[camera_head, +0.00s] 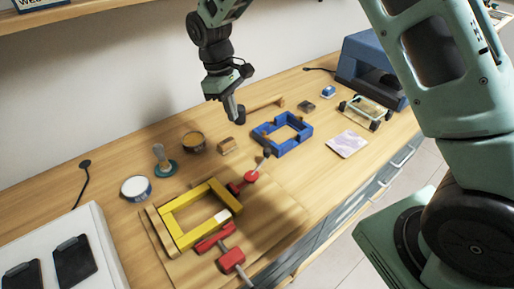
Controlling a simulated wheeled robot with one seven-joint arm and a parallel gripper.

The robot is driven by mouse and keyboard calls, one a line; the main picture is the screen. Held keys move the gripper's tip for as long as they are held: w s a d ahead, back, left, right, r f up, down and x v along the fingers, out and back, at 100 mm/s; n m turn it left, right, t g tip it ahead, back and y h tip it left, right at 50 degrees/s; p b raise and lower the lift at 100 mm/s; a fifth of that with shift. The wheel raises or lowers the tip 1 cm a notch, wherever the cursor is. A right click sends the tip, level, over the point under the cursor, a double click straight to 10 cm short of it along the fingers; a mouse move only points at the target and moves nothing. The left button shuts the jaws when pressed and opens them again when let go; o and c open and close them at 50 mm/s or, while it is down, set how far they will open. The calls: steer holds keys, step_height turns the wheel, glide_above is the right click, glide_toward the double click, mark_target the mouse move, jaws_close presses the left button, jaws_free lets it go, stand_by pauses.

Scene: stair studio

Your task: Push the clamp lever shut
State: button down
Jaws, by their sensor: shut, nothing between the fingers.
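Two red clamps sit at the right side of a yellow frame (180,234) on a wooden board. The far red clamp (236,188) has a red part and a dark rod that point away to the upper right. The near red clamp (212,239) has a red block (232,260) toward the front, with a dark rod running to the bottom edge. I cannot tell for certain which part is the lever. My gripper (238,116) is shut and empty, pointing down above the bench behind the far clamp, apart from both clamps.
A blue frame (262,134) lies to the right of the board. A small wooden block (227,146), a round tin (193,141), a green-based stamp-like object (164,166) and a white-and-blue can (136,188) stand behind. A pale card (347,144) lies on clear bench at right.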

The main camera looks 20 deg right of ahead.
steer(key=w+d+f, duration=0.2)
steer(key=w+f, duration=0.1)
steer(key=shift+d, duration=0.1)
steer(key=p+x, duration=0.3)
steer(key=x, duration=0.7)
steer(key=shift+s+d, duration=0.1)
steer(key=shift+d, duration=0.1)
steer(key=shift+s+d+r+p, duration=0.3)
steer(key=shift+s+d+p, duration=0.4)
steer(key=shift+s+d, duration=0.2)
steer(key=shift+s+d+f, duration=0.25)
steer(key=shift+s+d, duration=0.15)
steer(key=shift+s, duration=0.1)
steer(key=shift+d, duration=0.1)
steer(key=shift+s+d+m, duration=0.15)
steer(key=shift+s+m, duration=0.05)
steer(key=shift+m, duration=0.2)
